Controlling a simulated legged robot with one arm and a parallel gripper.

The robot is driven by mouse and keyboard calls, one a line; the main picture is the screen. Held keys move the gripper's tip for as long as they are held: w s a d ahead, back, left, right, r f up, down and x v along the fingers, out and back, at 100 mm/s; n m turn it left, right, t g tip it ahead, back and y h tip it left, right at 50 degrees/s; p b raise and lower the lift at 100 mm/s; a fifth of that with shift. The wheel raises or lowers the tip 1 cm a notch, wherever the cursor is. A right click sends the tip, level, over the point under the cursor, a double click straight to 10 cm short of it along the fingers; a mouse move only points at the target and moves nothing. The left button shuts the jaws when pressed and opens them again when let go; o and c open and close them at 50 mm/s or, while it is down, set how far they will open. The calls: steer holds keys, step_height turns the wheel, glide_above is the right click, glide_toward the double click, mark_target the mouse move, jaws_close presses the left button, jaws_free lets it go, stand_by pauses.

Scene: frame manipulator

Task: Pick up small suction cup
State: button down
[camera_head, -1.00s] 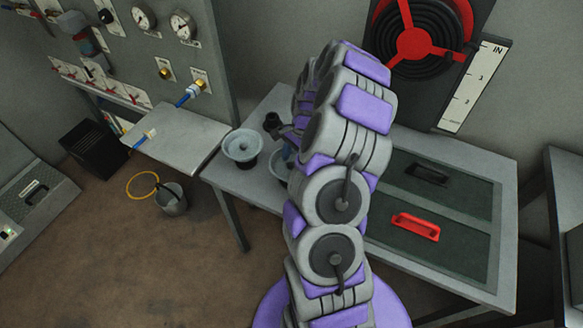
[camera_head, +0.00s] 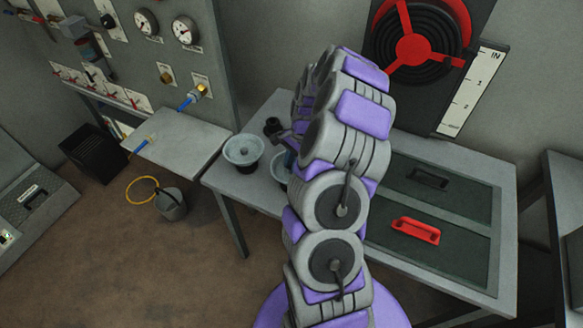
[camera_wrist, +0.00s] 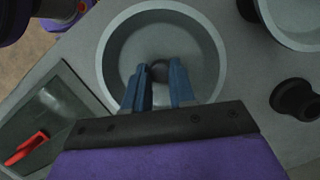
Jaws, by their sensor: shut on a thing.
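A pale, round, dish-like suction cup (camera_wrist: 118,50) fills the middle of the wrist view, with a dark knob (camera_wrist: 160,70) at its centre. The blue fingers of my gripper (camera_wrist: 161,72) reach into the dish and are shut on the knob, one finger on each side. In the head view this cup (camera_head: 279,169) is mostly hidden behind my arm on the table. I cannot tell whether it is lifted off the table. A similar pale cup (camera_head: 243,148) stands to its left; its edge shows at top right in the wrist view (camera_wrist: 300,22).
A small black round piece (camera_wrist: 297,100) stands on the grey table (camera_head: 226,178); another black piece (camera_head: 272,126) shows in the head view. A red handle (camera_head: 416,230) sits on a dark panel at right. A side shelf (camera_head: 180,145) and bucket (camera_head: 171,204) are at left.

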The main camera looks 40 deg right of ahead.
steer(key=shift+d+r, duration=0.15)
steer(key=shift+r, duration=0.4)
step_height(320, 180, up, 14)
steer(key=p, duration=0.4)
steer(key=shift+p, duration=0.35)
steer(key=shift+f, duration=0.1)
